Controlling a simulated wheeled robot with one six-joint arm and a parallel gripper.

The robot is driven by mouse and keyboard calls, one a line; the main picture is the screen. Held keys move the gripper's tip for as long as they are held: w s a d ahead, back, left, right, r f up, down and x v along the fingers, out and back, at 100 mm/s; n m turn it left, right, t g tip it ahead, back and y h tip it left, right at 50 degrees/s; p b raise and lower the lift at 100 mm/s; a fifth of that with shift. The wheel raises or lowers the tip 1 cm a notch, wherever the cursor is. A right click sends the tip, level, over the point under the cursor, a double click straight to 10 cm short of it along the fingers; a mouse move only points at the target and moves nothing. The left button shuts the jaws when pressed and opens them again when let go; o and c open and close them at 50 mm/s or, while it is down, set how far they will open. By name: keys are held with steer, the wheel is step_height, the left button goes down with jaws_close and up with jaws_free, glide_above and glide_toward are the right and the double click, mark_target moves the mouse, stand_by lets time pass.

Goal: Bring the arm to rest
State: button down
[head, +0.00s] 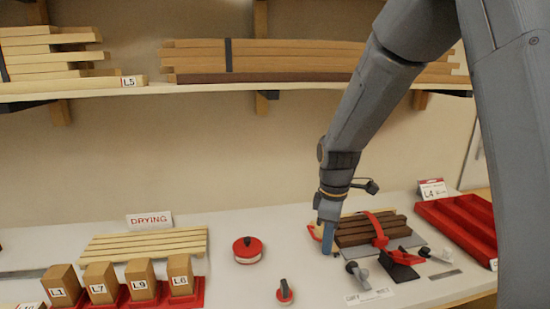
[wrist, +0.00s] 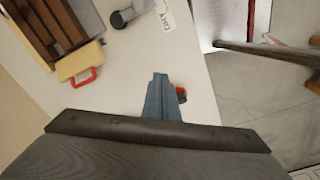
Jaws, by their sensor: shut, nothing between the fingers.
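My gripper (head: 328,239) is low over the white bench in the head view, just left of a stack of dark brown wooden strips (head: 372,230). Its blue fingers are shut with nothing between them. In the wrist view the closed fingers (wrist: 159,98) point over the bare white bench top, near its edge. A small red and dark object (wrist: 181,94) shows partly behind the fingertips. My arm reaches down from the upper right in the head view.
A red tray (head: 459,228) stands at right. Labelled wooden blocks (head: 140,279) stand at left. A lumber shelf (head: 200,90) runs above.

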steer(key=s+d+f+m+b, duration=0.2)
steer(key=s+d+f+m, duration=0.1)
steer(key=s+m, duration=0.4)
steer(key=s+d+f+m+t+b, duration=0.1)
steer(key=s+d+f+m+b, duration=0.1)
steer(key=s+m, duration=0.4)
steer(key=shift+s+d+f+m+b, duration=0.4)
steer(key=shift+s+f+b, duration=0.45)
steer(key=shift+s, duration=0.05)
